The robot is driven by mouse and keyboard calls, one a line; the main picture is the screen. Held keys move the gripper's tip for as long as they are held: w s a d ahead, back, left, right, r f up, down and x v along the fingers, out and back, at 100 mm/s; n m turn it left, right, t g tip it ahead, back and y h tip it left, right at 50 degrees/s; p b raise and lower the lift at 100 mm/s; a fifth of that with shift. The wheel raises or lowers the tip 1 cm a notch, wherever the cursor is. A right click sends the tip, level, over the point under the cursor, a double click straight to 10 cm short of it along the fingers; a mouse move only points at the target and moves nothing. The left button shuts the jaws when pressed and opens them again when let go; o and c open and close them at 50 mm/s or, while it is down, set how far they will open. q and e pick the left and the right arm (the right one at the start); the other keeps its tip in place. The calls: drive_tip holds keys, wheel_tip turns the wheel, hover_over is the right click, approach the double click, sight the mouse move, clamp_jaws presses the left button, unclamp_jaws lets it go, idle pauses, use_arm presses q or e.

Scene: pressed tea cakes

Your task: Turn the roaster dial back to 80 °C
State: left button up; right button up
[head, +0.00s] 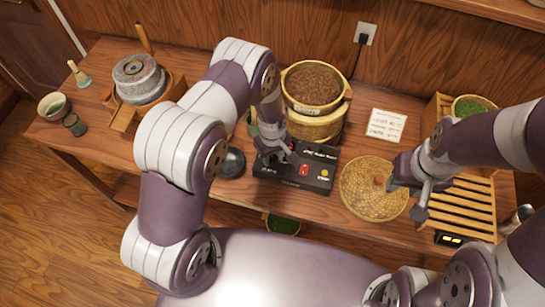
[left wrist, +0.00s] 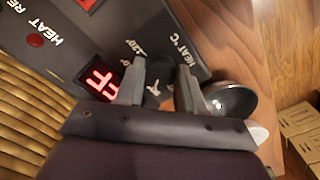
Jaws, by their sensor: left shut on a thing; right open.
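The black control panel (head: 316,178) lies in the middle of the table in the head view. In the left wrist view the panel (left wrist: 85,45) shows "HEAT °C" lettering and lit red digits (left wrist: 102,80) that I cannot read surely. The dark roaster dial (left wrist: 154,92) sits between my left gripper's fingers (left wrist: 159,84), which are shut on it. My left gripper (head: 274,156) is at the panel's left part; it hides the dial there. My right gripper (head: 405,196) is open and empty by the woven tray's right side.
A round container of brown leaves (head: 312,84) stands behind the panel. A round woven tray (head: 362,187) lies to its right, with a slatted wooden rack (head: 464,208) beyond. A dark bowl (head: 232,163) sits left of the panel. A printed card (head: 386,125) lies behind the tray.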

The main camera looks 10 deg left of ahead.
sight(272, 158)
use_arm(q)
drive_tip(key=n+b, duration=0.1)
drive_tip(key=n, duration=0.3)
drive_tip(key=shift+w+n+b, duration=0.1)
drive_tip(key=shift+n+b, duration=0.2)
drive_tip(key=shift+b, duration=0.1)
drive_tip(key=n+b, duration=0.1)
drive_tip(key=n, duration=0.3)
drive_tip(key=shift+r+n, duration=0.1)
drive_tip(key=shift+n, duration=0.3)
drive_tip(key=o, duration=0.9)
drive_tip(key=shift+o, duration=0.7)
drive_tip(key=shift+r+b, duration=0.2)
drive_tip(key=shift+b, duration=0.15)
wheel_tip(272, 158, up, 12)
drive_tip(key=b, duration=0.2)
drive_tip(key=shift+r+b, duration=0.15)
drive_tip(key=shift+b, duration=0.2)
